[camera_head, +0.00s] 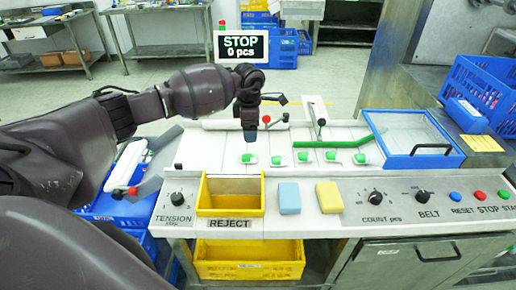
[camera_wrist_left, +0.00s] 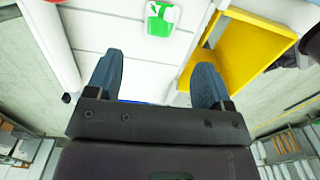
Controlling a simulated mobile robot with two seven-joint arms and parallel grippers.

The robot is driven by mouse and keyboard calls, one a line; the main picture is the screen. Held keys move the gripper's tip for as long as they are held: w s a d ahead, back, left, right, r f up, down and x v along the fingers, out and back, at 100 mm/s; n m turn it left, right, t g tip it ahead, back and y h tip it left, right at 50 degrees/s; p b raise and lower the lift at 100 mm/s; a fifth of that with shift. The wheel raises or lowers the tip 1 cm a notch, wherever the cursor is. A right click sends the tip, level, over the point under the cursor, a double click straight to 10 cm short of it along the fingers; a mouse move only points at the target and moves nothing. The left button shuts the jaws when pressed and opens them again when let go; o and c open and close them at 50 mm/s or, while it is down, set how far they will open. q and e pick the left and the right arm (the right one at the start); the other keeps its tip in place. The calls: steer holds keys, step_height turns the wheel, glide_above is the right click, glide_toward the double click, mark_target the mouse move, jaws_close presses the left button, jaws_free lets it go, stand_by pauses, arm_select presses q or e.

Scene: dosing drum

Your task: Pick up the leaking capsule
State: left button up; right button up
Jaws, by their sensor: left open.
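Several green-and-white capsules sit in a row on the white belt (camera_head: 222,150) in the head view. The leftmost capsule (camera_head: 249,158) is just below my left gripper in the picture. Others are a second capsule (camera_head: 277,160), a middle one (camera_head: 303,156) and two further right. I cannot tell which one leaks. My left gripper (camera_head: 250,136) points down over the belt's left part, open and empty. In the left wrist view its two blue fingers (camera_wrist_left: 157,78) are apart, with one green capsule (camera_wrist_left: 160,22) beyond them near the top edge. My right gripper is not in view.
A yellow REJECT bin (camera_head: 230,211) is set in the front panel; its rim shows in the left wrist view (camera_wrist_left: 250,35). A blue pad (camera_head: 289,198) and yellow pad (camera_head: 329,197) lie right of it. A green guide bar (camera_head: 330,144) and red-knobbed post (camera_head: 266,119) stand near the belt.

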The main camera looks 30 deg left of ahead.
arm_select(q)
glide_above(249, 156)
steer(key=f, duration=0.5)
steer(key=shift+w+d, duration=0.15)
steer(key=shift+w, duration=0.05)
steer(key=shift+f, duration=0.3)
steer(key=shift+s+f, duration=0.15)
steer(key=shift+f, duration=0.35)
steer(key=f, duration=0.3)
steer(key=shift+s+f, duration=0.15)
steer(key=shift+s, duration=0.05)
steer(key=shift+f, duration=0.45)
steer(key=c, duration=1)
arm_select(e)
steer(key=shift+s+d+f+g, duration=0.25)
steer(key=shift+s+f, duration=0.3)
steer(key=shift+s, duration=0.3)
